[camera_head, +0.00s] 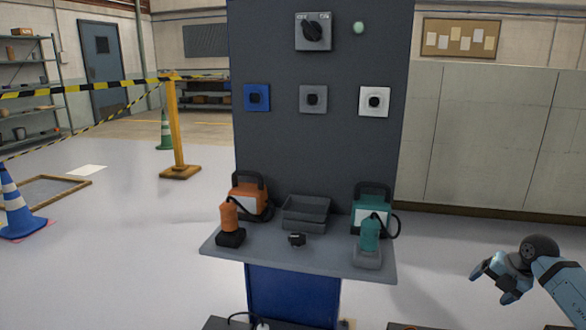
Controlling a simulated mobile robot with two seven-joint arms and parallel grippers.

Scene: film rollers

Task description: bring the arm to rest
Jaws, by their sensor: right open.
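My right arm comes in from the lower right edge. My right gripper (492,284) is open and empty, in free space to the right of the grey shelf (298,257). It touches nothing that I can see. My left gripper and left arm are out of view.
A dark panel (320,150) with a rotary switch (313,31) and several sockets stands ahead. Its shelf carries an orange device (249,195), a teal device (371,212), a grey tray (306,213) and a small black part (297,239).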

